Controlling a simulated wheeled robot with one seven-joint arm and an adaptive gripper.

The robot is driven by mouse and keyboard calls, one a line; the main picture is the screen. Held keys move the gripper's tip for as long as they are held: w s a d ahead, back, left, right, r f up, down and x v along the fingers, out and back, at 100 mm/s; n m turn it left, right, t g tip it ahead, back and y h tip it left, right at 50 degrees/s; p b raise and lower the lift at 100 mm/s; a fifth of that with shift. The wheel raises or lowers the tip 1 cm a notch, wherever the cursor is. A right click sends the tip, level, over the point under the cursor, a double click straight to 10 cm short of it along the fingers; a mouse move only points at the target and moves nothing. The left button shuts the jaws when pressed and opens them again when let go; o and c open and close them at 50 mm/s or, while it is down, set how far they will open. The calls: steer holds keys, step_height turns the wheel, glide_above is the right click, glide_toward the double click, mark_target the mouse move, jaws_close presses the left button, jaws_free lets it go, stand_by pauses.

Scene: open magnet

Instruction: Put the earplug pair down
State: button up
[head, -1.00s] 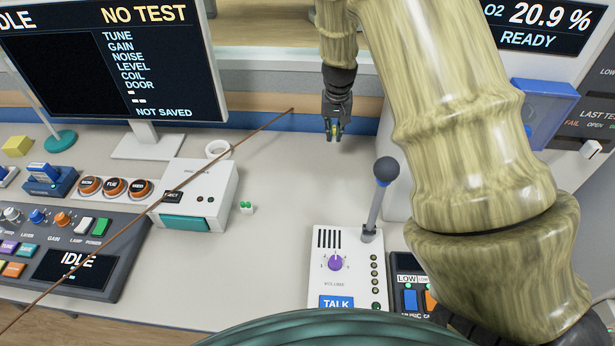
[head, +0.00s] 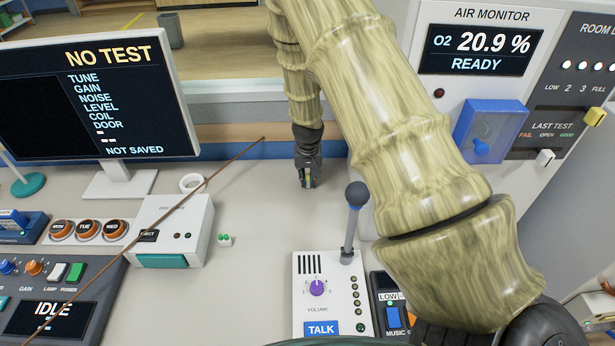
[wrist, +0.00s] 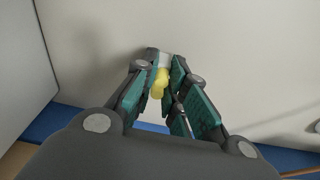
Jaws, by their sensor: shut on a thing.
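My gripper (head: 307,184) hangs fingers-down over the back part of the pale desk (head: 265,215), near its blue back edge. In the wrist view my gripper (wrist: 165,65) has its teal-padded fingers closed around a small yellow earplug pair (wrist: 160,83) with a whitish part at its far end. The pale desktop lies beyond the fingertips. I cannot tell whether the pair touches it. In the head view the held pair is mostly hidden by the fingers.
A similar green pair (head: 224,240) stands on the desk, beside a white box (head: 172,230). A white ring (head: 191,183) lies behind that box. An intercom (head: 325,290) with a lever stands in front of my gripper. The desk around the gripper is mostly clear.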

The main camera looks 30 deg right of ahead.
steer(key=shift+f, duration=0.2)
steer(key=shift+f, duration=0.15)
steer(key=o, duration=0.6)
steer(key=shift+o, duration=0.2)
step_height(320, 180, up, 12)
steer(key=s+a+b, duration=0.1)
steer(key=b, duration=0.1)
steer(key=shift+s, duration=0.3)
steer(key=shift+w+d+f+p, duration=0.15)
steer(key=shift+w+f+p, duration=0.15)
steer(key=shift+f, duration=1.7)
steer(key=shift+w+d+f+p, duration=0.15)
steer(key=shift+w+f+p, duration=0.15)
steer(key=shift+f, duration=1.7)
steer(key=shift+w+d+f+p, duration=0.2)
steer(key=shift+f+p, duration=0.1)
steer(key=shift+f, duration=1.7)
steer(key=shift+r, duration=0.1)
